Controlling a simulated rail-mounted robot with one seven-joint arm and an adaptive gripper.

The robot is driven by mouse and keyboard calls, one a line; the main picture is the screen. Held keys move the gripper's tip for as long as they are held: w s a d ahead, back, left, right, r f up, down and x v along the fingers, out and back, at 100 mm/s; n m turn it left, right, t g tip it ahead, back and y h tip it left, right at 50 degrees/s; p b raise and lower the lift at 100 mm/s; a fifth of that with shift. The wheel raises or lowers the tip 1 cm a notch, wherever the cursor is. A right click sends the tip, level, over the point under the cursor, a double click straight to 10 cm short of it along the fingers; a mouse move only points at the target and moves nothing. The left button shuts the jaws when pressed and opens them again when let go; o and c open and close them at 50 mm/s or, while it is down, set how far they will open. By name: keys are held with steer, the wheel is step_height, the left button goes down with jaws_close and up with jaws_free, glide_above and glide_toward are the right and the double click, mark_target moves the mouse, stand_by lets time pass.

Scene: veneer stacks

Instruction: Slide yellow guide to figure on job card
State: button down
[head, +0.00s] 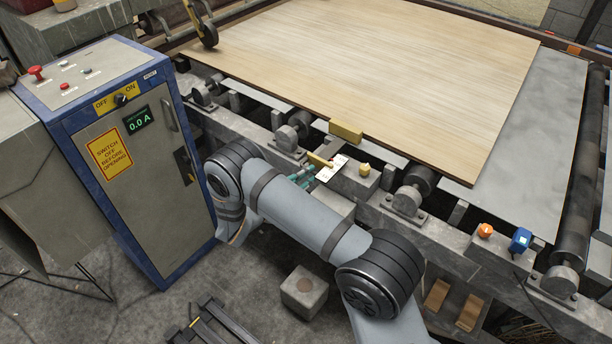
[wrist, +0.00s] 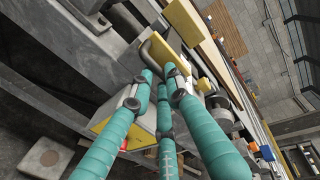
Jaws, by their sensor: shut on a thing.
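The yellow guide (head: 346,131) shows as a yellow block at the front edge of the wood sheet in the head view. In the wrist view a yellow bar (wrist: 188,62) with a bent grey handle lies just beyond the fingers. My gripper (head: 312,172) has teal fingers (wrist: 160,85), and they are closed around the grey handle. The fingers hide part of it. A white job card (head: 333,168) lies on the frame beside the gripper; its figures are too small to read.
A large wood sheet (head: 370,60) lies on rollers behind the frame. A small yellow knob (head: 364,169) stands right of the card. A blue-edged control cabinet (head: 140,160) reading 0.0 A stands at left. Orange (head: 485,230) and blue (head: 520,240) items sit at right.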

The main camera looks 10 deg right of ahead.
steer(key=shift+a, duration=0.1)
steer(key=shift+s+a, duration=0.15)
steer(key=shift+a, duration=0.05)
steer(key=c, duration=1.7)
jaws_free()
steer(key=shift+o, duration=0.2)
steer(key=v, duration=1.2)
steer(key=shift+d, duration=0.1)
